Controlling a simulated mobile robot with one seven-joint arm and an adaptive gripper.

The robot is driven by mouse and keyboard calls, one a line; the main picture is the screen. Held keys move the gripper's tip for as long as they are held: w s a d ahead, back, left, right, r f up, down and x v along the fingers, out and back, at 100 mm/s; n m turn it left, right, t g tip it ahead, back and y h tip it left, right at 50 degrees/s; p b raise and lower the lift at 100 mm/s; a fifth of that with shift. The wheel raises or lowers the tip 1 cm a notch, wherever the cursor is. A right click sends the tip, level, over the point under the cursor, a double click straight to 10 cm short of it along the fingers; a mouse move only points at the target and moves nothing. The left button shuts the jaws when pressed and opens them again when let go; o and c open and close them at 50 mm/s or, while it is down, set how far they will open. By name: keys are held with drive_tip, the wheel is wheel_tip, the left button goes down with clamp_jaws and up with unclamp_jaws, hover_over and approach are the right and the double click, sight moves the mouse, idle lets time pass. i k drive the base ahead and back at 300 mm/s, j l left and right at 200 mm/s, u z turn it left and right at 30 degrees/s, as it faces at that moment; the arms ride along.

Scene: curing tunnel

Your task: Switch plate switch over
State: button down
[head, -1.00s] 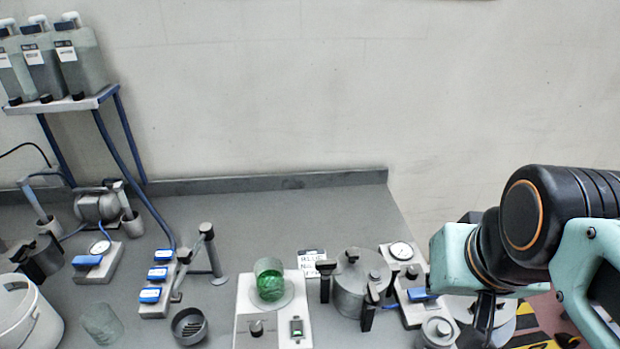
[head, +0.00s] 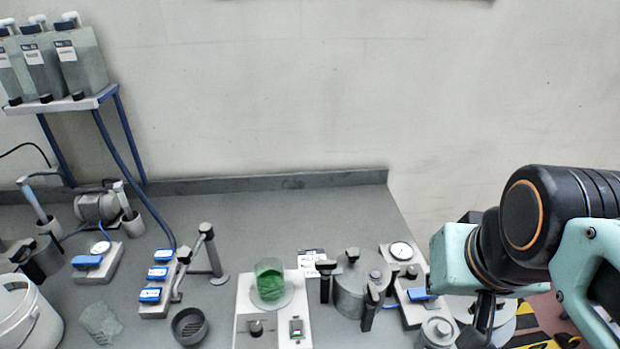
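The plate (head: 273,332) is a white box on the bench at the bottom middle of the head view. Its rocker switch (head: 297,327) is at the front right and looks pale grey, with no green light. A dark knob (head: 256,328) is to the left of the switch. A glass beaker with green liquid (head: 270,283) stands upright on the plate's round top. My gripper (head: 484,325) is at the lower right, well to the right of the plate. Its fingers are dark and mostly cut off by the frame edge, so its opening cannot be told.
A grey lidded pot (head: 360,283) with black clamps stands just right of the plate. A gauge block (head: 403,262) is beyond it. A dark cup (head: 189,326), blue-topped valves (head: 157,273), an empty glass (head: 101,323) and a white bucket (head: 27,318) stand left.

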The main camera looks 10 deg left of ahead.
sight(296, 327)
drive_tip(key=j+u, duration=0.15)
drive_tip(key=u, duration=0.3)
drive_tip(key=k+j+u, duration=0.1)
drive_tip(key=u, duration=0.4)
drive_tip(key=i+l, duration=0.1)
drive_tip(key=k+j+z, duration=0.15)
drive_tip(key=i, duration=0.05)
